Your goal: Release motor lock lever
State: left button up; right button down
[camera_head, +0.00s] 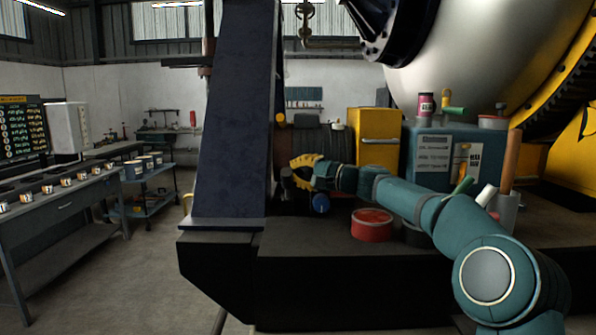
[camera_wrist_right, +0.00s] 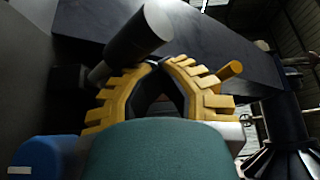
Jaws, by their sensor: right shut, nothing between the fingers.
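My right gripper (camera_head: 294,174) is at the end of the teal arm, beside the foot of the tall dark blue column (camera_head: 235,120). In the wrist view its yellow toothed fingers (camera_wrist_right: 160,66) are closed tip to tip with nothing between them. A thick dark rod with a pale grey end (camera_wrist_right: 137,42) stands just beyond the fingertips; it may be the motor lock lever, but I cannot tell for sure, nor whether they touch. A short orange-yellow peg (camera_wrist_right: 231,69) shows right of the fingers. A dark brown cylindrical body (camera_head: 318,143) sits behind the gripper. My left gripper is out of view.
A red round tin (camera_head: 371,225) stands on the dark platform (camera_head: 330,245) below my arm. A teal box (camera_head: 430,160) with bottles and a yellow cabinet (camera_head: 375,150) stand to the right. Open floor (camera_head: 160,270) lies left, before a grey workbench (camera_head: 65,205).

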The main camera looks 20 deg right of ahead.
jog(key=shift+s+a+f, duration=0.1)
jog(key=shift+a+f, duration=0.2)
jog(key=shift+f, duration=0.05)
jog(key=v, duration=0.7)
jog(key=shift+d+r, duration=0.3)
jog(key=shift+d, duration=0.15)
jog(key=shift+s, duration=0.1)
